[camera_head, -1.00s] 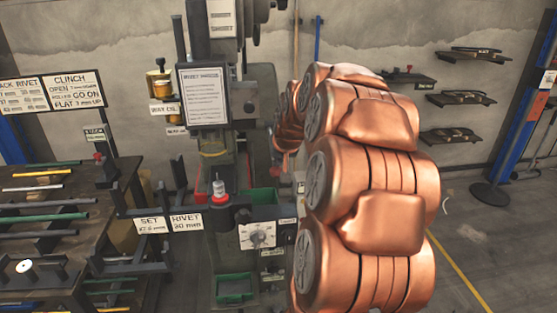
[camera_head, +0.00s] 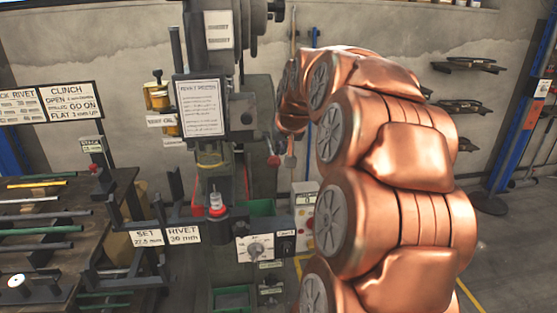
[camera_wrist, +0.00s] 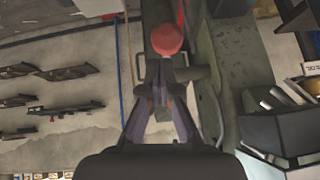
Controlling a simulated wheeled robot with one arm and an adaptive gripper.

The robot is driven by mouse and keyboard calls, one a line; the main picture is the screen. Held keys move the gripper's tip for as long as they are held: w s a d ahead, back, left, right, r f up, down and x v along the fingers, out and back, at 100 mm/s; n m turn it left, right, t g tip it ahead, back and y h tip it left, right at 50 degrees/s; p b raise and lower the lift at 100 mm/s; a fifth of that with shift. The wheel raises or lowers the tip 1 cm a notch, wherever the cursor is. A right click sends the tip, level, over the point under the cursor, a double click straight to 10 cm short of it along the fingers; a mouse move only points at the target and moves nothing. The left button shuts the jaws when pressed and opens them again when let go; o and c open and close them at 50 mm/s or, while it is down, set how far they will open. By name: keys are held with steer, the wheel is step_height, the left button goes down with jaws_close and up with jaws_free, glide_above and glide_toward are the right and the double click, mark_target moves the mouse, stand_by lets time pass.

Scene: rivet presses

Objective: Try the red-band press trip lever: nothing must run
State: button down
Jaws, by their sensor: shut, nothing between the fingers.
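The press (camera_head: 203,170) stands upright with a notice plate on its head and a red band (camera_head: 216,210) around the base of its lower tool. A red ball knob (camera_head: 273,160) on the trip lever shows at the press's right side. In the head view my copper arm hides part of the area around my gripper (camera_head: 289,158).
A rack of rods (camera_head: 45,230) stands at left. Wall shelves (camera_head: 470,65) and a blue post (camera_head: 515,120) are at right. Signs hang on the press's front bar.

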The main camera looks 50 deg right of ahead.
steer(key=shift+v, duration=1.75)
steer(key=shift+w+d+r, duration=0.1)
